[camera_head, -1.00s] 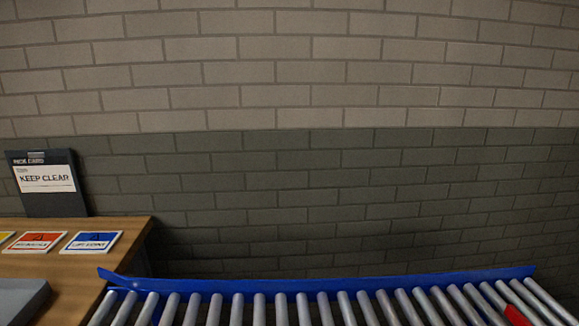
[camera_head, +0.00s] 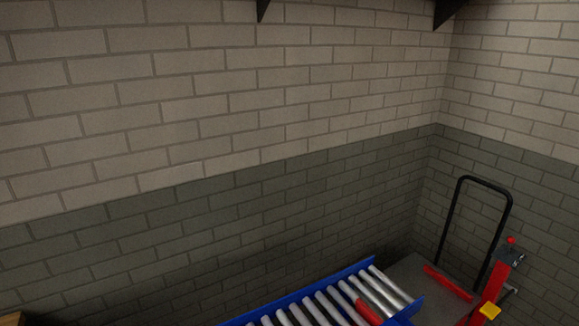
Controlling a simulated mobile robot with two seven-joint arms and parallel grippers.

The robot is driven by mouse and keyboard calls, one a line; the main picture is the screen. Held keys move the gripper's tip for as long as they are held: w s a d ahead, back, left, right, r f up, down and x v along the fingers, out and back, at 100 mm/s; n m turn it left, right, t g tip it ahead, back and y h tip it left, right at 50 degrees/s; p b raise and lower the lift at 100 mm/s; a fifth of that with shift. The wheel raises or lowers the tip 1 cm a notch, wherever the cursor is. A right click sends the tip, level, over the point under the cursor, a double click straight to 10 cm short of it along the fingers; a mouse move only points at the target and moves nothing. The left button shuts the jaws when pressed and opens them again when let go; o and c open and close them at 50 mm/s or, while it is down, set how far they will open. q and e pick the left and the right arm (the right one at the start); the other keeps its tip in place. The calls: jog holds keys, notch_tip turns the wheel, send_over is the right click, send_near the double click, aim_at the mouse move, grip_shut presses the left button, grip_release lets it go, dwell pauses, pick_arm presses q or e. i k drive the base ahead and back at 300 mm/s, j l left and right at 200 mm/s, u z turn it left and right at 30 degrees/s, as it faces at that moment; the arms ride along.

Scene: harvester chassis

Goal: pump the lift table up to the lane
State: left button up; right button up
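The lift table (camera_head: 418,279) stands in the corner at the lower right, with a grey top and a black loop handle (camera_head: 485,182) rising behind it. A red post (camera_head: 490,290) with a red knob (camera_head: 511,240) and a yellow pad (camera_head: 489,311) stands at its right side. The roller lane (camera_head: 300,303), with blue rails and metal rollers, ends close to the table's left side. I cannot tell whether their heights match. Neither gripper is in view.
A red piece (camera_head: 368,312) lies across the rollers near the lane's end. Brick walls (camera_head: 250,120) meet in the corner behind the table. A wooden surface (camera_head: 12,319) shows at the lower left edge. Dark brackets (camera_head: 450,12) hang at the top.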

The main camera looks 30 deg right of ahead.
aim_at(490, 310)
jog(key=z, duration=1.85)
jog(key=u, duration=0.45)
jog(key=i+l+u, duration=0.1)
jog(key=l+u, duration=0.4)
jog(key=i+l+u, duration=0.1)
jog(key=l+u, duration=0.55)
jog(key=l, duration=0.35)
jog(key=k+l+u, duration=0.2)
jog(key=l, duration=0.3)
jog(key=k+l, duration=0.1)
jog(key=l, duration=1.7)
